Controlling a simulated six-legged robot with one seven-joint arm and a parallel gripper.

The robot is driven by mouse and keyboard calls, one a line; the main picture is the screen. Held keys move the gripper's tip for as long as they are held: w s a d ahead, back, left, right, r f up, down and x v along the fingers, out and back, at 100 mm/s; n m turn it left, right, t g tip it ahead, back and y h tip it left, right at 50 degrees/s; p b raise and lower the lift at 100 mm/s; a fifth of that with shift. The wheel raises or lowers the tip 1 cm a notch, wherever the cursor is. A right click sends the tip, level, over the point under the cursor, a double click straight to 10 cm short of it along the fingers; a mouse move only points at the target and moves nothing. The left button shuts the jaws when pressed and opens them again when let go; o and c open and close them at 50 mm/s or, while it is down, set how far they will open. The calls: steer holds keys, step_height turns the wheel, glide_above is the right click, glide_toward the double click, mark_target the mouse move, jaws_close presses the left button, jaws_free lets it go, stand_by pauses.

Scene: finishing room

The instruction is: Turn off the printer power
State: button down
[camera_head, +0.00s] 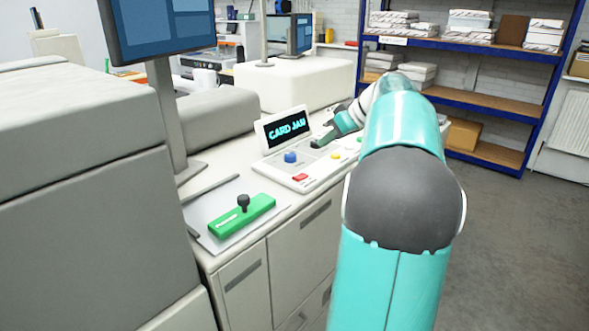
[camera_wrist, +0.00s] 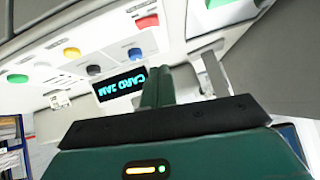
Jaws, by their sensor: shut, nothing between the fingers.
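The printer's control panel (camera_head: 268,168) lies on the white counter, with a raised display (camera_head: 287,129) reading "CARD JAM". A blue knob (camera_head: 290,157), a red button (camera_head: 300,177) and a yellow button (camera_head: 335,155) show on it. The wrist view shows the display (camera_wrist: 120,82), blue knob (camera_wrist: 127,42), red button (camera_wrist: 147,21), yellow button (camera_wrist: 71,53), a dark button (camera_wrist: 93,70) and a green button (camera_wrist: 17,78). I cannot tell which control is the power.
A green block (camera_head: 232,219) with a black knob sits on a plate in front of the panel. A monitor (camera_head: 165,28) on a post stands left, beside a large grey machine (camera_head: 90,180). Blue shelving (camera_head: 475,45) stands behind. Open floor (camera_head: 510,260) lies right.

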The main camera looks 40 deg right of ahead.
steer(key=shift+d, duration=0.2)
steer(key=shift+s, duration=0.1)
glide_above(295, 175)
steer(key=s, duration=0.3)
steer(key=f, duration=0.7)
steer(key=shift+w+d+f, duration=0.1)
steer(key=shift+d+f, duration=0.05)
steer(key=shift+d, duration=0.25)
steer(key=shift+s+a+f, duration=0.1)
steer(key=shift+s+f, duration=0.1)
steer(key=shift+f, duration=1)
steer(key=shift+w+a+f, duration=0.1)
steer(key=shift+f, duration=0.5)
steer(key=shift+f, duration=0.1)
